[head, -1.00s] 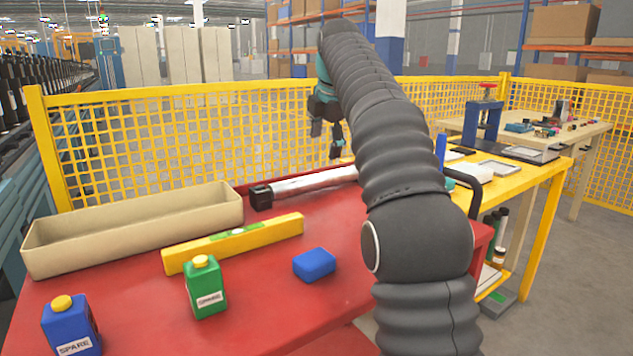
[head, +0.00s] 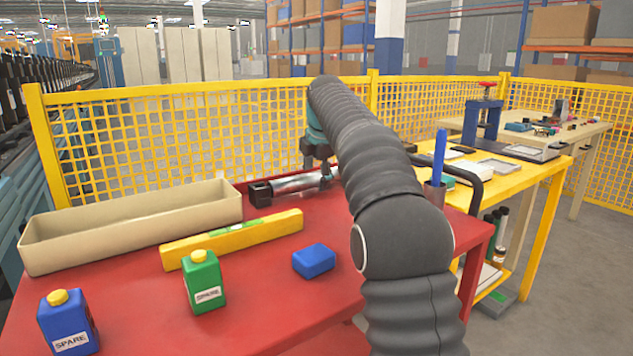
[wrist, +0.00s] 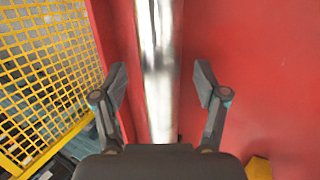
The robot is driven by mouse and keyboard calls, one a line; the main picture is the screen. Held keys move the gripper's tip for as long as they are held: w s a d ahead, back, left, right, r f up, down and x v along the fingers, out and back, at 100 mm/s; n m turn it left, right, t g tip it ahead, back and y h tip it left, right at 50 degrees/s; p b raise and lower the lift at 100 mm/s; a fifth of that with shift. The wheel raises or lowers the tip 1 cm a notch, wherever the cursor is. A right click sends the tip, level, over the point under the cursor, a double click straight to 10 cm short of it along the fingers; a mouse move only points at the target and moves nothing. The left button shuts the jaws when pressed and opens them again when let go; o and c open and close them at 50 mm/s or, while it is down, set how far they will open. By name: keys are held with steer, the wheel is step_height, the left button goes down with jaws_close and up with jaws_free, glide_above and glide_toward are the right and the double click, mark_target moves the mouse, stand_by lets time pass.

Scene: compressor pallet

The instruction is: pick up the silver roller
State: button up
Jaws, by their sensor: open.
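The silver roller (head: 300,184) lies on the red table (head: 130,300) near its back edge, with a black block at its left end. My arm covers its right part in the head view. My gripper (head: 325,180) is low over the roller in the head view. In the wrist view the shiny roller (wrist: 158,70) runs up and down the picture between the two fingers of my gripper (wrist: 161,85). The fingers are spread, with a gap on each side of the roller. I cannot tell the exact height between fingertips and roller.
A beige tray (head: 130,235), a yellow level (head: 232,240), a blue block (head: 314,261), a green bottle (head: 204,282) and a blue bottle (head: 69,325) stand in front or left. A yellow mesh fence (head: 180,140) is close behind. A blue upright object (head: 440,155) is at right.

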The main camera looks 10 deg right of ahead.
steer(key=shift+w+f, duration=0.15)
steer(key=shift+f, duration=0.15)
jaws_close()
steer(key=shift+r, duration=0.1)
